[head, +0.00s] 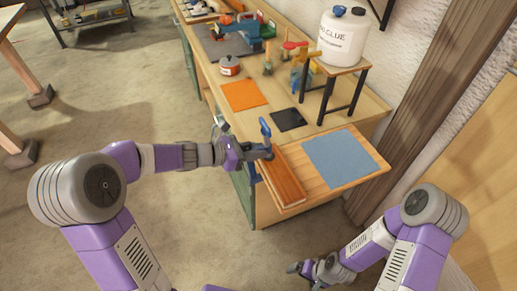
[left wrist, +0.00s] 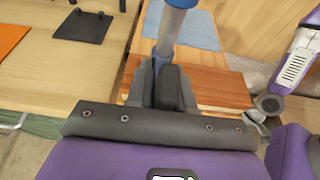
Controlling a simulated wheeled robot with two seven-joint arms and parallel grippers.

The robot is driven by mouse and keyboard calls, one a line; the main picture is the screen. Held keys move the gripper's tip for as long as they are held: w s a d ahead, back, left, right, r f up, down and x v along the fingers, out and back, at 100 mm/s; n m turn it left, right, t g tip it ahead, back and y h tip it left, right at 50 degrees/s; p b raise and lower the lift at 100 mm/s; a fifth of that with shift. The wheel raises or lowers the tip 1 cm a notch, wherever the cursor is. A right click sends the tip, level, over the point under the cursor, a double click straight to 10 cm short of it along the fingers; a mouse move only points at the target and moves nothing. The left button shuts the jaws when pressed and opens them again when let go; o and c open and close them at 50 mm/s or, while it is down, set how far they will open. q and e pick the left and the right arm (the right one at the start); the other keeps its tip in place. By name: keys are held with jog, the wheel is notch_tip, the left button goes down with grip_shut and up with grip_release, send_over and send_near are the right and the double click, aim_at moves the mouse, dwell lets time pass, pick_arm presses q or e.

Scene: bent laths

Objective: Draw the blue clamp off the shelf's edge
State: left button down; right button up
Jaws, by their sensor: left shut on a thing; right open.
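The blue clamp (head: 265,127) stands upright at the left edge of the pale wooden shelf (head: 357,183), by the end of a reddish-brown lath (head: 284,180). Its blue handle shows above my left gripper (head: 266,152), which is shut on it. In the left wrist view the clamp's grey shaft (left wrist: 172,27) rises between my left fingers (left wrist: 163,88); its lower part is mostly hidden there. I cannot tell whether the clamp still touches the shelf. My right gripper (head: 314,270) is open and empty, low in front of the shelf.
A blue-grey mat (head: 341,158) lies on the shelf. Behind are a black pad (head: 287,119), an orange sheet (head: 243,95), a tin (head: 229,66) and a small stand (head: 344,92) bearing a white glue tub (head: 342,38). Open floor lies left of the bench.

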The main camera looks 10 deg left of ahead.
pick_arm(q)
jog(key=s+a+p, duration=0.1)
jog(key=s+a, duration=0.4)
jog(key=a, duration=0.2)
jog(key=shift+a+r+p, duration=0.15)
jog(key=shift+a+p, duration=0.05)
jog(key=shift+p, duration=0.15)
dwell(0.9)
jog(key=shift+r, duration=0.1)
jog(key=s+a+r+p, duration=0.1)
jog(key=r+p, duration=0.1)
jog(key=s+a+r+p, duration=0.1)
jog(key=a+p, duration=0.1)
jog(key=shift+s+a+r, duration=0.1)
jog(key=shift+a+r, duration=0.05)
jog(key=shift+r, duration=0.25)
dwell(0.3)
